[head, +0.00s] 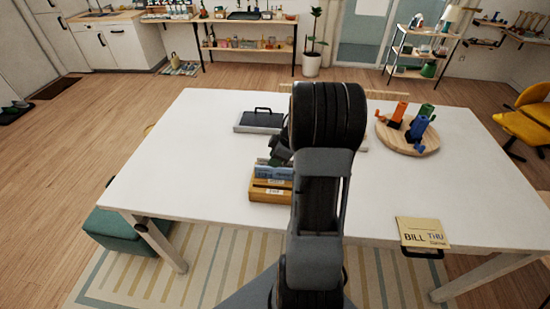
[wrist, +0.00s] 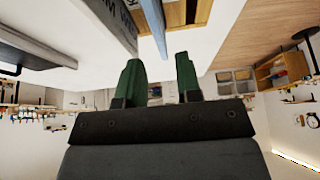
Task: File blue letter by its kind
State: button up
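The blue letter (head: 268,172) stands at the wooden letter holder (head: 266,195), left of my arm. In the wrist view the letter (wrist: 153,22) is a thin blue strip, seen nearly edge-on, with its end near the gap between my fingertips. My gripper (wrist: 160,58) is open, with a green finger on each side of that gap; I cannot tell whether either finger touches the letter. In the head view my arm hides most of the gripper and the holder's right side. A card (head: 423,232) reading BILL and THU lies at the table's front right edge.
A dark flat case with a handle (head: 258,122) lies behind the holder. A round wooden board (head: 420,148) with orange, green and blue pieces is at the table's back right. The left part of the white table (head: 170,175) is clear. A teal box (head: 120,232) sits below left.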

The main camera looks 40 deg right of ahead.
jog(key=shift+o, duration=0.4)
jog(key=shift+s+d+r, duration=0.1)
jog(key=shift+d+r, duration=0.1)
jog(key=shift+r, duration=0.25)
jog(key=v, duration=1.2)
jog(key=shift+s+r+b, duration=0.2)
jog(key=shift+r+b, duration=0.15)
jog(key=shift+d, duration=0.15)
